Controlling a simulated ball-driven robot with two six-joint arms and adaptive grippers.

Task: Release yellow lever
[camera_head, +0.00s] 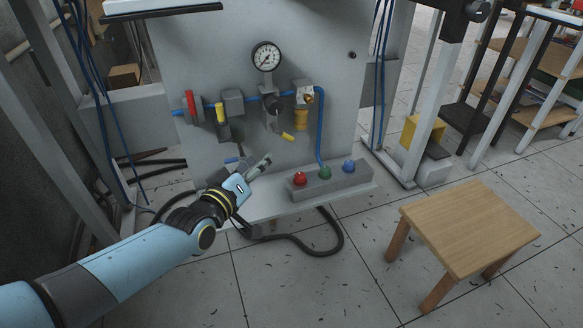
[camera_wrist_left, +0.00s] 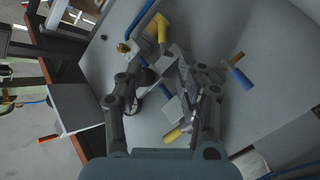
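A grey upright panel carries the pipework. One yellow lever (camera_head: 220,112) stands near-vertical on a fitting at the left. A second yellow-tipped handle (camera_head: 287,136) points down and right below the middle valve. In the left wrist view a yellow handle (camera_wrist_left: 173,134) shows low near the fingers; I cannot tell which of the two it is. My left gripper (camera_head: 263,165) is in front of the panel, below the pipe and left of the button box. It also shows in the left wrist view (camera_wrist_left: 168,80), its fingers apart with grey fittings seen between them. My right gripper is not in view.
A wooden stool (camera_head: 470,222) is at right. Open tiled floor lies between.

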